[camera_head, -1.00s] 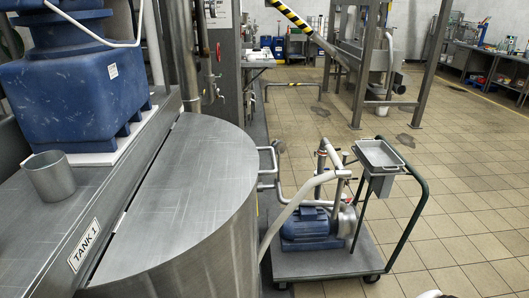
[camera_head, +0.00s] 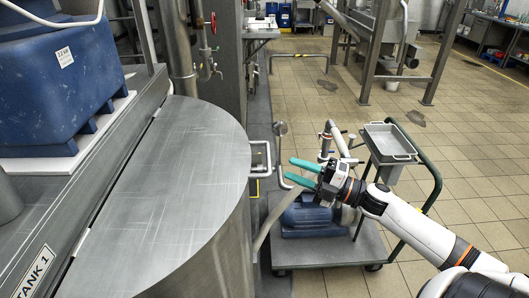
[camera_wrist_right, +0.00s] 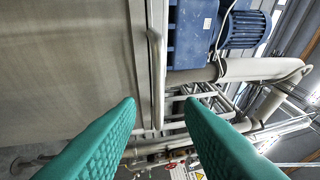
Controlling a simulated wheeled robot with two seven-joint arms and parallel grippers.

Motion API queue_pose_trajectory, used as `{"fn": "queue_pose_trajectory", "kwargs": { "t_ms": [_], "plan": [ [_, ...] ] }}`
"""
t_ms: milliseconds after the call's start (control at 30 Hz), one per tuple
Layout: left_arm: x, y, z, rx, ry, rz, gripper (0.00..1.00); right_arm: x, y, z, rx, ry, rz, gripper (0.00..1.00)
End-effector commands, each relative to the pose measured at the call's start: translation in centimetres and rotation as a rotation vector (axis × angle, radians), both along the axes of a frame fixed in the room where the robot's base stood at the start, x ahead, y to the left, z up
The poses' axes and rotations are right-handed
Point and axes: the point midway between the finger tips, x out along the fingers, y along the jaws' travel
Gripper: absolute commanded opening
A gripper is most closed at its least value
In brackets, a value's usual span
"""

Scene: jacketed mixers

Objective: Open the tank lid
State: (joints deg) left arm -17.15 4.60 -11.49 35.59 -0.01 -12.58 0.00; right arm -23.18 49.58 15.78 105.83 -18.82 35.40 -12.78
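The tank lid (camera_head: 170,190) is a brushed steel half-round plate lying closed on the tank labelled TANK 1 (camera_head: 35,272). A pale U-shaped handle (camera_head: 269,158) sticks out at the right edge of the tank. My right gripper (camera_head: 290,168) is open and empty, its two green fingers pointing left just right of the handle, with a small gap. In the right wrist view the green fingers (camera_wrist_right: 160,102) are spread, and a pale upright bar, apparently the handle (camera_wrist_right: 156,75), appears between and beyond their tips. My left gripper is not in view.
A cart (camera_head: 325,250) with a blue pump (camera_head: 306,215), hoses and a grey tray (camera_head: 390,141) stands below and beside my right arm. A blue machine (camera_head: 60,85) stands at the lid's left side. Tiled floor (camera_head: 470,190) is free at the right.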

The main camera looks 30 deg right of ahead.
Motion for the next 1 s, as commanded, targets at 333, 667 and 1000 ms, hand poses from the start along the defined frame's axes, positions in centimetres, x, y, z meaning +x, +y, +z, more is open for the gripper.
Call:
{"fn": "queue_pose_trajectory", "kwargs": {
  "t_ms": [333, 667, 1000],
  "plan": [
    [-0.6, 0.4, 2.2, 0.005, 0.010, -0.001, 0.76, 5.4, 3.8, 1.7, 0.001, -0.003, -0.001, 0.34],
    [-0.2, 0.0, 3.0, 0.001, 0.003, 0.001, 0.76, 7.7, 5.4, 1.8, 0.001, 0.002, -0.004, 0.34],
    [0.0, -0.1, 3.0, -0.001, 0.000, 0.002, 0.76, 7.8, 5.5, 1.7, 0.001, 0.003, -0.003, 0.23]
  ]
}}
